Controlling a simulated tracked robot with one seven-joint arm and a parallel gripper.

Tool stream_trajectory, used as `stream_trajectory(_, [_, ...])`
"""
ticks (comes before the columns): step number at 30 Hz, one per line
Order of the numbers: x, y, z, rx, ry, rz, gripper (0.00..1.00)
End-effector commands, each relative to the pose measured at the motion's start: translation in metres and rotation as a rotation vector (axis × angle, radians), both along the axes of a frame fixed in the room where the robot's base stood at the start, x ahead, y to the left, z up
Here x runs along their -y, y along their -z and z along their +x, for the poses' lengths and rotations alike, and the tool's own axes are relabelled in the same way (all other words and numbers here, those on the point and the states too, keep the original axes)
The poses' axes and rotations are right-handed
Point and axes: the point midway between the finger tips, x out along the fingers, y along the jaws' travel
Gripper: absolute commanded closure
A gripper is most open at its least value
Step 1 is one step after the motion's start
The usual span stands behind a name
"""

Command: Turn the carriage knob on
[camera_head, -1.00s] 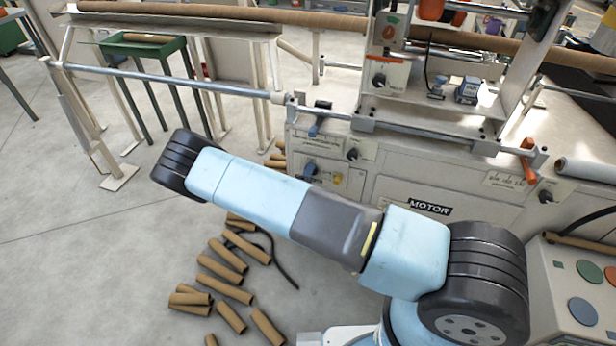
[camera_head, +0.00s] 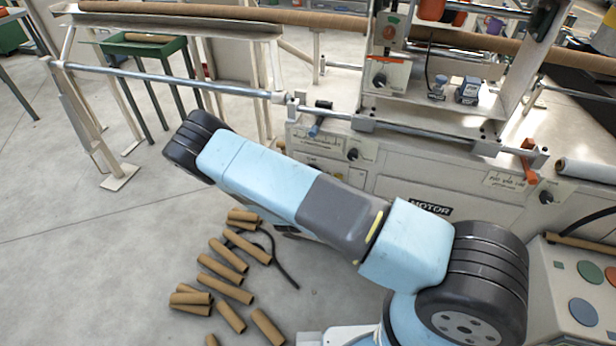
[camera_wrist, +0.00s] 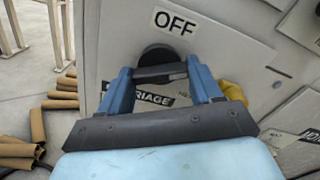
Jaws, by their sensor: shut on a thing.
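In the wrist view my gripper (camera_wrist: 160,78) has its two blue fingers on either side of the black carriage knob (camera_wrist: 156,53) and is shut on the knob's bar. The bar lies roughly level across the picture, and the round base shows above it. An OFF label (camera_wrist: 175,22) is above the knob. A partly covered label ending in "RIAGE" (camera_wrist: 155,98) shows below it, between the fingers. In the head view my own arm hides the gripper and this knob.
A yellow knob (camera_wrist: 233,91) sits close to the right finger. In the head view the winder's panel (camera_head: 395,190) stands behind my arm. Several cardboard tubes (camera_head: 228,286) lie on the floor at lower left. A metal bar (camera_head: 175,80) runs across the upper left.

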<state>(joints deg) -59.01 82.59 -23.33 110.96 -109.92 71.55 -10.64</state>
Motion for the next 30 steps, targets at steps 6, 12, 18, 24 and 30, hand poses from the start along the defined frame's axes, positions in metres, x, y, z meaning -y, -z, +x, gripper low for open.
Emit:
stream_trajectory(6, [-0.0025,0.0037,-0.0022,0.058,-0.002,0.189,0.66])
stream_trajectory(12, [-0.0023,0.0035,-0.0018,0.110,-0.001,0.331,0.66])
stream_trajectory(18, [-0.0028,0.0031,-0.0017,0.146,-0.003,0.430,0.66])
stream_trajectory(24, [-0.0028,0.0030,-0.0015,0.167,-0.003,0.485,0.67])
stream_trajectory(30, [-0.0028,0.0027,-0.0013,0.175,-0.002,0.505,0.67])
